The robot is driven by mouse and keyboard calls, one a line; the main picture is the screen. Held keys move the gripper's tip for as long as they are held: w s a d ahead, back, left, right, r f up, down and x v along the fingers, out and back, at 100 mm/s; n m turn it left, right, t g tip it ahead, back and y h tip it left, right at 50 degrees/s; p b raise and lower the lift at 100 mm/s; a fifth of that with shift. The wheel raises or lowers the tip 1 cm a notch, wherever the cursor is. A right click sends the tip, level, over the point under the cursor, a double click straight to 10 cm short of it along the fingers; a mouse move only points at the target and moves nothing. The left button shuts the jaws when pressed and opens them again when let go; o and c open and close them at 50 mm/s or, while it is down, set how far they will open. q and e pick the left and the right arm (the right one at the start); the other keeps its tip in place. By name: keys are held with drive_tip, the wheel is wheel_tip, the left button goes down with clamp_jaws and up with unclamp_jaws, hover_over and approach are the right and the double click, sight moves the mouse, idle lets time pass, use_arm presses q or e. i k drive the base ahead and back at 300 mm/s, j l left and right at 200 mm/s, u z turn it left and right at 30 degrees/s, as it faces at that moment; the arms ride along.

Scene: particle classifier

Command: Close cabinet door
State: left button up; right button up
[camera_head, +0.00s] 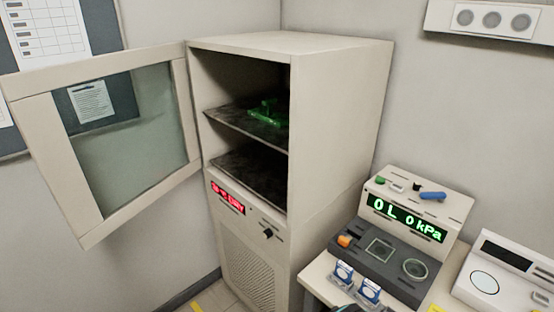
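The tall beige cabinet (340,110) stands in the corner of the room. Its door (186,110), a beige frame around a glass pane (130,140), is hinged on the cabinet's left front edge. The door stands wide open, swung out to the left. The cabinet's interior is exposed, with two dark shelves; a green object (268,112) sits on the upper shelf (232,116).
A red display (228,197) and a black knob (267,233) are below the opening. At the right, a table (318,284) bears an instrument with a green display (406,219), a white device (510,270) and two small blue-white items. Floor shows at the cabinet's foot.

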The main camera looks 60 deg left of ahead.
sight(29, 98)
drive_tip(key=u, duration=1.9)
